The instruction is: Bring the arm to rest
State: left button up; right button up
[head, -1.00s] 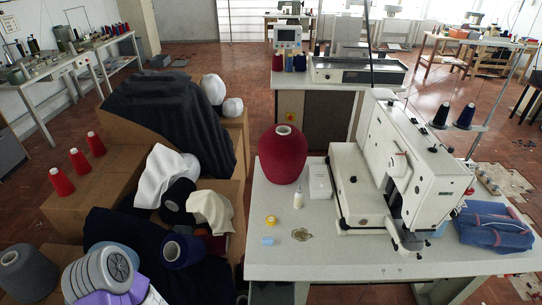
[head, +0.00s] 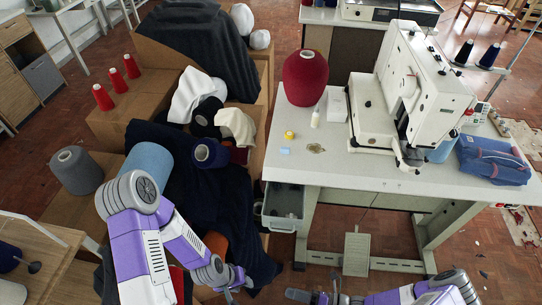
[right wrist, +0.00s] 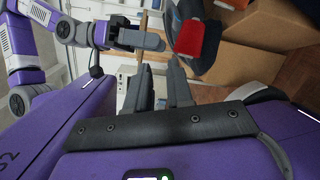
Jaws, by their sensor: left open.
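My left arm (head: 145,245) comes in at the lower left of the head view, bent, and ends in my left gripper (head: 238,287). That gripper is open, low in front of the dark cloth pile. It also shows in the right wrist view (right wrist: 148,32). My right gripper (head: 318,296) is at the bottom edge of the head view, partly cut off, in front of the table. In the right wrist view its two fingers (right wrist: 160,88) stand apart with a gap between them, and I see nothing held.
A white sewing table (head: 300,165) with a machine (head: 425,85) and a red yarn cone (head: 305,78) stands at the right. Cardboard boxes (head: 120,125) with cloth and cones are at the left. A pedal (head: 357,254) stands under the table. A wooden shelf (head: 40,240) is at lower left.

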jog(key=s+d+f+n+g+h, duration=0.15)
jog(key=n+g+h, duration=0.3)
jog(key=n, duration=0.55)
jog(key=s+f+n+g+h, duration=0.1)
jog(key=s+n+g+h, duration=0.3)
jog(key=n, duration=0.6)
jog(key=w+r+n+t+h, duration=0.3)
jog(key=w+n, duration=0.6)
jog(key=n, duration=0.3)
jog(key=shift+d+r+t+h, duration=0.25)
jog(key=shift+d+t+h, duration=0.05)
jog(key=shift+t+h, duration=0.35)
